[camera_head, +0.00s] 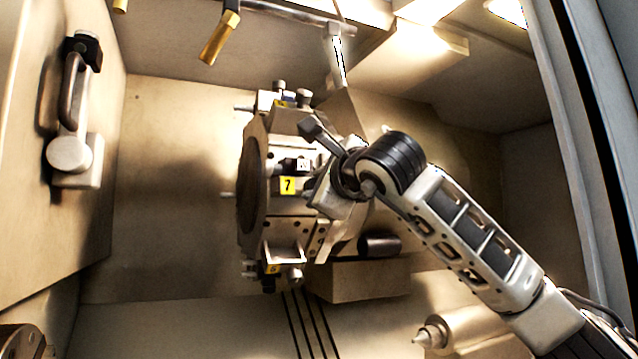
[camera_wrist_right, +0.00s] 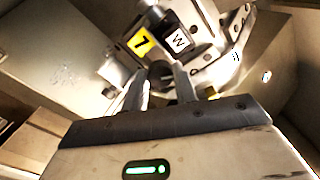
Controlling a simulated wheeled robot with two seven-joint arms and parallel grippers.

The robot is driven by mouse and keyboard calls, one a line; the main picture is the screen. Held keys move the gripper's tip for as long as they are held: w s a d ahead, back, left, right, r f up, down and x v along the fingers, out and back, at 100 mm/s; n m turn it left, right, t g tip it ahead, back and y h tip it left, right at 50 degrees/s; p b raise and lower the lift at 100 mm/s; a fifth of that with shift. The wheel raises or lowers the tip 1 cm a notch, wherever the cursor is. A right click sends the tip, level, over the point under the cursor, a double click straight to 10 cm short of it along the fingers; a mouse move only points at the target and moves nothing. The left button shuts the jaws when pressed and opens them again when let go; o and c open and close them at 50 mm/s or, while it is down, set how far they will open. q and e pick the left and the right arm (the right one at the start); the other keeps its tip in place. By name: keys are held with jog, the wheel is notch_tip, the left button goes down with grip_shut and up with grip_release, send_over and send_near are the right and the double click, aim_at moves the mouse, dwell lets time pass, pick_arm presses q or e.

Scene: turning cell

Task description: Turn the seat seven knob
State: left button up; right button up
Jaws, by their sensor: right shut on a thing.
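The turret (camera_head: 262,215) stands in the middle of the head view, a round metal disc with tool seats around its edge. A yellow label with a black 7 (camera_head: 288,185) marks the seat facing me; the label also shows in the right wrist view (camera_wrist_right: 141,43), beside a white W tag (camera_wrist_right: 179,40). My right gripper (camera_head: 314,192) is at this seat, just right of the label. In the right wrist view its two fingers (camera_wrist_right: 163,82) are shut on a dark round knob (camera_wrist_right: 160,70), partly hidden between them. My left gripper is not in view.
A door handle (camera_head: 70,120) is on the left wall. Brass-tipped nozzles (camera_head: 219,40) hang above. A block (camera_head: 358,278) sits below the turret, and a pointed metal centre (camera_head: 430,333) is at lower right. Free room lies left of the turret.

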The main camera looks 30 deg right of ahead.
jog(key=n, duration=0.5)
jog(key=shift+a+p, duration=0.1)
jog(key=shift+p, duration=0.25)
jog(key=shift+f+n, duration=0.1)
jog(key=shift+n, duration=0.3)
jog(key=o, duration=1)
jog(key=shift+c, duration=0.2)
jog(key=s+b, duration=0.3)
jog(key=s, duration=1.3)
jog(key=shift+a+b, duration=0.35)
jog(key=shift+a, duration=0.1)
